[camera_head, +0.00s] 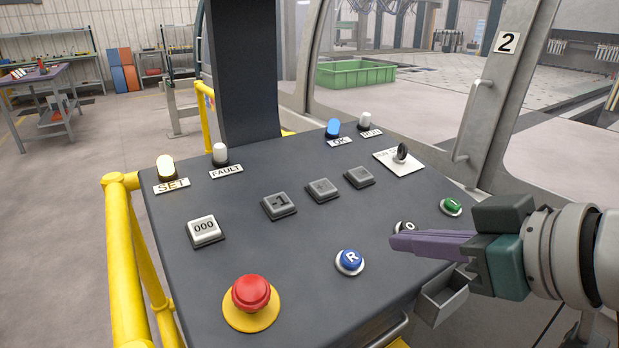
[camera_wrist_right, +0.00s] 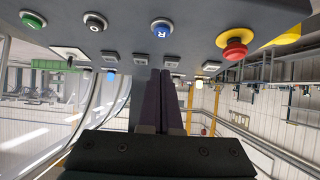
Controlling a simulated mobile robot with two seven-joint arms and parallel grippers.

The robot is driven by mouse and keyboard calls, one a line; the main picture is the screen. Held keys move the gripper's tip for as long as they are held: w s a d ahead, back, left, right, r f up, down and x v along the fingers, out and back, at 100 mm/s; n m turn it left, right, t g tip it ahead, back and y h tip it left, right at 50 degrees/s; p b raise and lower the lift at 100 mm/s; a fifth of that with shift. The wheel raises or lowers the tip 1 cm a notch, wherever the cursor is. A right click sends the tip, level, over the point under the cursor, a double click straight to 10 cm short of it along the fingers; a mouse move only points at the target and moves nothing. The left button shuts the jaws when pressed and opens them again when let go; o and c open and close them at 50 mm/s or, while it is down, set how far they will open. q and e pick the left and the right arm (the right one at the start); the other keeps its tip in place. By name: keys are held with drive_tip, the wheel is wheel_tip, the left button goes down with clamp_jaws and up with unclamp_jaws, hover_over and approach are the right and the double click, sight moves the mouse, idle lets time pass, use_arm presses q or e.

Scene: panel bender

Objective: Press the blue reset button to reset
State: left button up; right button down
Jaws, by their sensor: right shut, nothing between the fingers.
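The blue reset button (camera_head: 349,261), marked R, sits on the dark sloping control panel (camera_head: 300,235), between the red emergency stop and my right gripper. It also shows near the top middle of the right wrist view (camera_wrist_right: 162,28). My right gripper (camera_head: 393,242) comes in from the right in the head view, its purple fingers shut and empty. The fingertips are to the right of the blue button and apart from it, partly covering a button marked O (camera_head: 406,226). My left gripper is in neither view.
A red emergency stop (camera_head: 251,292) on a yellow base stands left of the blue button. A green button (camera_head: 451,206) is near the panel's right edge. SET (camera_head: 166,167) and OK (camera_head: 333,128) lamps glow at the back. A yellow rail (camera_head: 120,250) runs along the left.

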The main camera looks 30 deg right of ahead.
drive_tip(key=shift+v, duration=1.05)
